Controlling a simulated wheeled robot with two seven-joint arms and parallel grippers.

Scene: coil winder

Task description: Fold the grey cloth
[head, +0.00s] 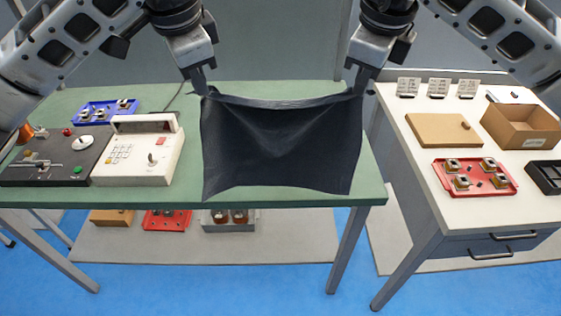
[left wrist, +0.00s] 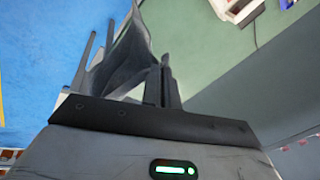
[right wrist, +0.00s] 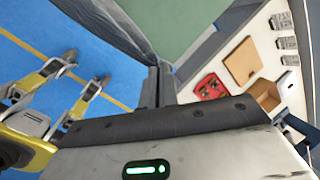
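The dark grey cloth (head: 280,150) hangs spread between my two grippers over the green table (head: 374,180), its far edge raised and sagging in the middle. Its lower edge reaches near the table's front edge. My left gripper (head: 203,88) is shut on the cloth's upper left corner. My right gripper (head: 358,88) is shut on the upper right corner. The cloth also shows at the fingers in the left wrist view (left wrist: 128,55) and in the right wrist view (right wrist: 105,25). The table surface behind the cloth is hidden.
A white keypad unit (head: 140,150) and a dark winder base (head: 50,160) stand left of the cloth, with a blue tray (head: 105,111) behind. A white side table (head: 410,103) at right holds a red tray (head: 475,190), a cardboard box (head: 520,127) and a brown board (head: 443,130).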

